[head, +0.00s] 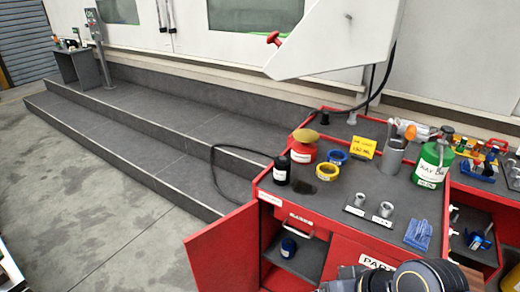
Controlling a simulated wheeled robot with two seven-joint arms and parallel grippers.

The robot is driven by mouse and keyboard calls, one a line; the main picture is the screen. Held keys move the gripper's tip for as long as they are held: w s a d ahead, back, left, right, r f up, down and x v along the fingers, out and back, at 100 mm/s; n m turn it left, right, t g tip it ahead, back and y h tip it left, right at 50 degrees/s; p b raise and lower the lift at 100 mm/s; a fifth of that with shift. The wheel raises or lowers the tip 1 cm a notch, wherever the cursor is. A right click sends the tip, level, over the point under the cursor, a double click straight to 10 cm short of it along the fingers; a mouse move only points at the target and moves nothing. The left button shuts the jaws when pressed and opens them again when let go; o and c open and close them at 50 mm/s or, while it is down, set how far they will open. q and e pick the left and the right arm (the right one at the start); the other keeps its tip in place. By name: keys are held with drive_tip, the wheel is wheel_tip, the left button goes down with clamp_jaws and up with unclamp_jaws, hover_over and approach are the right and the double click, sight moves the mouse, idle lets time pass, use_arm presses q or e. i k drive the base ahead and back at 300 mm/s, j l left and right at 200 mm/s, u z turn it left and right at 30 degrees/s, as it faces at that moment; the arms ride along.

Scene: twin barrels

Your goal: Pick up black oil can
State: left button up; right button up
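A small black can (281,171) with a white label stands upright on the left front corner of the red cabinet's dark top (325,205). I take it to be the black oil can, though its label is too small to read. A grey and black part of my own arm shows at the bottom right, in front of the cabinet. No gripper fingers are visible, and nothing touches the can.
A red can (304,149) with a yellowish top stands just behind the black can. Yellow and blue rolls (327,172), metal parts and a green canister (432,164) are to the right. A red cabinet door (222,258) hangs open. Floor at left is clear.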

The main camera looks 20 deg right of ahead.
sight(282, 165)
drive_tip(key=i+j+u, duration=0.5)
drive_tip(key=i+u, duration=0.15)
drive_tip(key=i+j+u, duration=0.1)
drive_tip(key=i, duration=0.4)
drive_tip(key=i+j+u, duration=0.15)
drive_tip(key=i, duration=0.3)
drive_tip(key=i+z, duration=0.6)
drive_tip(key=z, duration=0.2)
drive_tip(key=i+j+z, duration=0.15)
drive_tip(key=i+z, duration=0.25)
drive_tip(key=k, duration=0.1)
